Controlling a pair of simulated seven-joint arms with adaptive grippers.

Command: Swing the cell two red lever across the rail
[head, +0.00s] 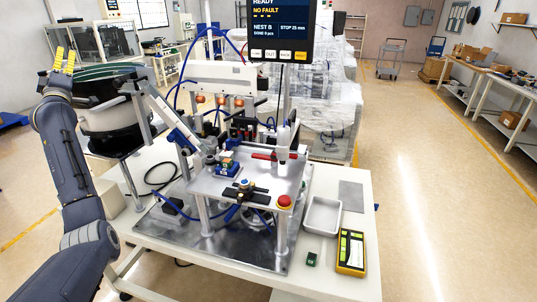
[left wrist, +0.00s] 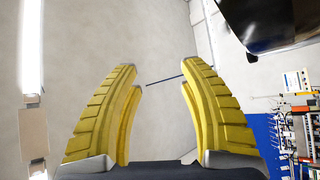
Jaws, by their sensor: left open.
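A red lever (head: 263,156) lies roughly level on the raised metal plate (head: 252,185) of the station, beside an upright white cylinder (head: 283,143). I cannot tell which cell number it belongs to. A slanted metal rail (head: 172,122) runs from the bowl feeder (head: 108,112) down toward the plate. My left gripper (head: 64,58) is raised at the far left, above and beside the bowl feeder, well away from the lever. Its yellow fingers stand apart with nothing between them in the left wrist view (left wrist: 159,85). The lever does not show there. My right gripper is not in view.
A screen (head: 283,30) hangs above the station. A red button (head: 284,202) sits on the plate's front right corner. An empty tray (head: 323,216), a yellow handheld device (head: 350,251) and a small green block (head: 311,259) lie on the white table (head: 360,190).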

